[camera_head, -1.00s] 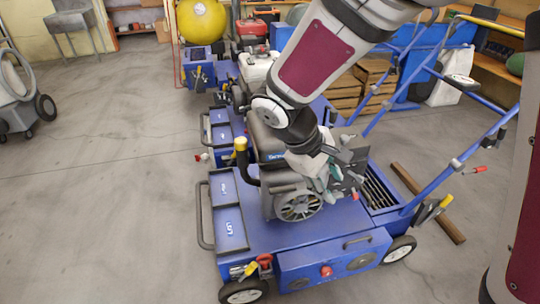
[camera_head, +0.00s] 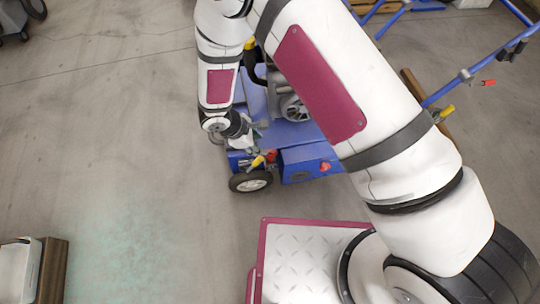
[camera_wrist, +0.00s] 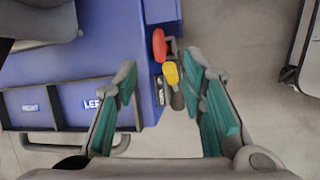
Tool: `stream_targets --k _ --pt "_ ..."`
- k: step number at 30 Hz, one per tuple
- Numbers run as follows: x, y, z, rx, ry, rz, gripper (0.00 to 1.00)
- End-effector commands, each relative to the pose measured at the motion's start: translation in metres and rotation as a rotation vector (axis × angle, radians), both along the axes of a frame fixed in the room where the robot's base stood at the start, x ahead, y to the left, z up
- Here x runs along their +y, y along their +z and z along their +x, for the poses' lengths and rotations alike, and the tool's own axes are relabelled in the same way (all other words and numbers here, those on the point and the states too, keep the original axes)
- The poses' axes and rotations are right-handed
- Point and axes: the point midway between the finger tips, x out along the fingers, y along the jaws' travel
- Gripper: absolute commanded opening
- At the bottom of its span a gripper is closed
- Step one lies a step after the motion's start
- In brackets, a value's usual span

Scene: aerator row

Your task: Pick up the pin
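A red-handled piece (camera_wrist: 159,45) and a yellow-handled piece (camera_wrist: 171,73) sit close together at the corner of a blue aerator (camera_wrist: 70,65) in the wrist view. I cannot tell which of the two is the pin. In the head view the red handle (camera_head: 271,155) and yellow handle (camera_head: 257,161) show above the aerator's front wheel. My gripper (camera_wrist: 162,68) is open, with its green-padded fingers apart on either side of the yellow handle in the picture. No contact shows, and the depth between them is unclear. My gripper (camera_head: 250,140) is small and partly hidden in the head view.
A black-edged tray with labels (camera_wrist: 60,103) lies left of the fingers. The aerator's wheel (camera_head: 250,181) and blue handle bars (camera_head: 455,85) stand near. Bare grey floor (camera_head: 120,130) is open on the left. A crate (camera_head: 20,270) stands at lower left.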

Motion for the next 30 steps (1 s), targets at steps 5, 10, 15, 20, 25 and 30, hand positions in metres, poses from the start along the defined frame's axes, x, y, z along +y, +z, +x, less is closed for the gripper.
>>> stream_targets --k 5,10,15,20,25,30 --pt "-0.014 -0.035 0.008 0.001 -0.002 -0.002 0.37" --pt "-0.02 -0.052 0.012 0.001 -0.003 -0.001 0.37" --pt "-0.023 -0.057 0.015 -0.001 -0.002 -0.001 0.37" --pt "-0.03 -0.072 0.019 0.001 -0.003 -0.002 0.37" --pt "-0.039 -0.095 0.025 0.0 -0.003 -0.002 0.37" --pt "-0.042 -0.102 0.027 -0.001 -0.002 -0.001 0.37"
